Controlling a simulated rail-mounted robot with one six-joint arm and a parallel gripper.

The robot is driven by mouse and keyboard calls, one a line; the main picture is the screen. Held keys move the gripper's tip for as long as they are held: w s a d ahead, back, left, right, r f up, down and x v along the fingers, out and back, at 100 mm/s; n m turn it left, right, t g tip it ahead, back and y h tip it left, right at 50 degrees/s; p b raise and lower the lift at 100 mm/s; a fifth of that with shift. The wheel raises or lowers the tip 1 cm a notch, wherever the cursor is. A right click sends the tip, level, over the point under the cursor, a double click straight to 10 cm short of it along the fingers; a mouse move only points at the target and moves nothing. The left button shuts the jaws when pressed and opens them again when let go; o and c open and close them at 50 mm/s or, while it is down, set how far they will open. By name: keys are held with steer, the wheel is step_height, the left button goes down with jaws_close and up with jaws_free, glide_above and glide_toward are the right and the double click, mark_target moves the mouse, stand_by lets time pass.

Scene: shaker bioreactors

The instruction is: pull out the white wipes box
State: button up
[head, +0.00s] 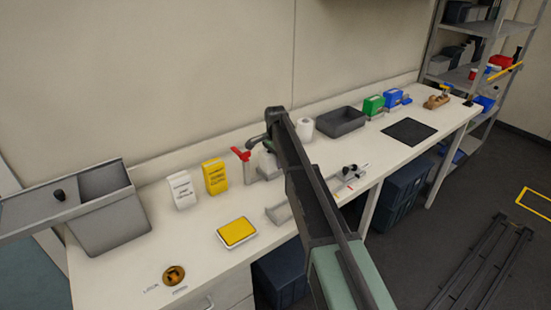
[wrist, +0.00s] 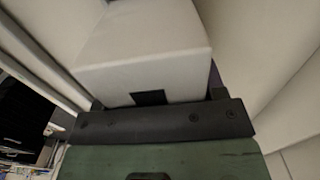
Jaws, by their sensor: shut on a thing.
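In the wrist view, my gripper (wrist: 158,98) is shut on a plain white box (wrist: 145,45), with the dark fingers at its near corners. The near face of the box has a small dark square patch. In the head view, my gripper (head: 262,141) is at the back of the bench, and a pale box (head: 266,164) shows beneath it, partly hidden by my arm. A white carton with dark print (head: 181,191) stands apart to the left; its lettering is too small to read.
A yellow-topped tray (head: 237,232) lies in front. A white roll (head: 305,128) and a dark bin (head: 341,122) are to the right.

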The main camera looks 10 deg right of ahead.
steer(key=shift+r+p, duration=0.55)
steer(key=shift+p, duration=0.05)
steer(key=shift+r, duration=0.1)
steer(key=shift+r+p, duration=0.45)
steer(key=shift+p, duration=0.1)
steer(key=shift+r+p, duration=0.6)
steer(key=shift+r, duration=0.1)
step_height(320, 180, up, 3)
steer(key=p, duration=0.3)
